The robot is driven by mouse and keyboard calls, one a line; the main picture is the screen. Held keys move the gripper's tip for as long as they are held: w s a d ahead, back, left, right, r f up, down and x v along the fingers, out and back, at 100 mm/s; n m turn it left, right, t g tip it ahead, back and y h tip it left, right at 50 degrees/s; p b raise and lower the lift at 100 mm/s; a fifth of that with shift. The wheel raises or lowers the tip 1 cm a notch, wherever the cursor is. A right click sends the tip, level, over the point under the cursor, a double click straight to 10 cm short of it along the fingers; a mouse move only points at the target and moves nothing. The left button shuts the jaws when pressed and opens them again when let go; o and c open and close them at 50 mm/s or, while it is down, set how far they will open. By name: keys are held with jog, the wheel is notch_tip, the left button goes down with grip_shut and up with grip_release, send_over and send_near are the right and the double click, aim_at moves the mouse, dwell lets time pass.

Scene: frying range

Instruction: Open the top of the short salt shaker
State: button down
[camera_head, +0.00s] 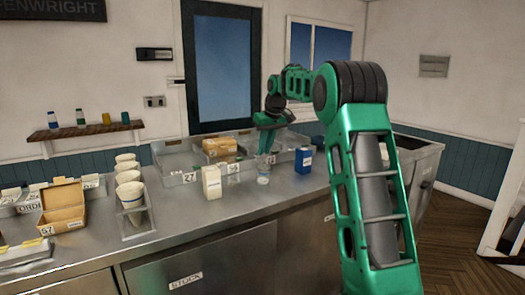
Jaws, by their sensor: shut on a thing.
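The short salt shaker (263,179) is a small, pale, clear-looking vessel standing on the steel counter, right of the white carton. My gripper (264,154) points straight down over it and is shut on its upper part. The fingers hide the shaker's top, and at this size I cannot make out whether the lid is up or down.
A white carton (211,182) and a blue carton (304,159) stand close on either side. Behind are steel bins (176,180) with number labels and a cardboard box (219,146). Stacked paper cups (130,190) stand left. The counter's front strip (225,215) is clear.

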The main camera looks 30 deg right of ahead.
jog(key=c, duration=1.7)
grip_release()
jog(key=v, duration=1)
jog(key=shift+r, duration=0.4)
